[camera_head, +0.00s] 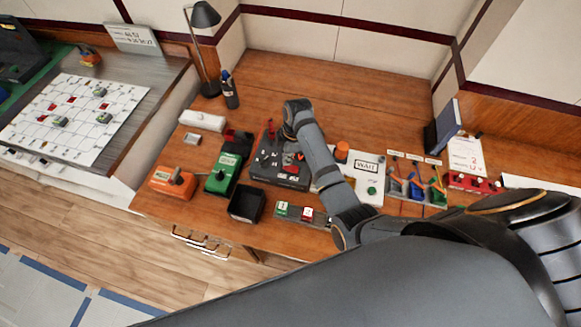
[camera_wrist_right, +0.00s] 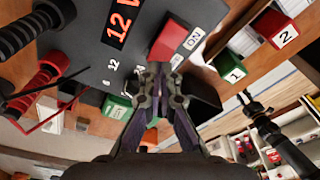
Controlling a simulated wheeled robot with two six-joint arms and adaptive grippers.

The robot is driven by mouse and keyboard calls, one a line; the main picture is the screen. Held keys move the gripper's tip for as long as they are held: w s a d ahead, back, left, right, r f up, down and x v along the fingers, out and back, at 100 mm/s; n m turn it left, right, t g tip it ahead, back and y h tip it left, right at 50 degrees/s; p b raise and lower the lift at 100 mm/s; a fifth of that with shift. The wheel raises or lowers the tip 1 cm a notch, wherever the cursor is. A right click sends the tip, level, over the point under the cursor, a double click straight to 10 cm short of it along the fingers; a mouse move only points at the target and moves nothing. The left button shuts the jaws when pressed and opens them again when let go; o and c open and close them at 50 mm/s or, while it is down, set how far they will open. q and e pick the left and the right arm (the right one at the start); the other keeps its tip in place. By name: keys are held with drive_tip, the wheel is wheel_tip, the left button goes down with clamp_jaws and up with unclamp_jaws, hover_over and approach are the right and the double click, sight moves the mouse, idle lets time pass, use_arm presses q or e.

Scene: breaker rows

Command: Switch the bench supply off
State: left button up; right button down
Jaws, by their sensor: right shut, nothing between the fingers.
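The bench supply (camera_head: 262,168) is a dark box on the wooden bench, partly hidden by my right arm in the head view. In the right wrist view its dark face (camera_wrist_right: 88,62) carries a red "12 V" display (camera_wrist_right: 119,22). A red rocker switch (camera_wrist_right: 171,38) sits beside a white label reading "ON" (camera_wrist_right: 193,39). My right gripper (camera_wrist_right: 159,72) is shut and empty, with its fingertips right by the near end of the switch. I cannot tell whether they touch it, or which way the rocker is tipped.
Left of the supply stand a green device (camera_head: 222,172), an orange device (camera_head: 172,182) and a black open box (camera_head: 246,204). A "WAIT" panel (camera_head: 367,165) is to the right.

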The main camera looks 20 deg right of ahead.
drive_tip(key=shift+f+b, duration=0.55)
drive_tip(key=shift+f, duration=0.7)
idle(0.7)
wheel_tip(320, 180, up, 7)
drive_tip(key=p, duration=0.8)
drive_tip(key=shift+r+p, duration=0.15)
drive_tip(key=shift+p, duration=0.15)
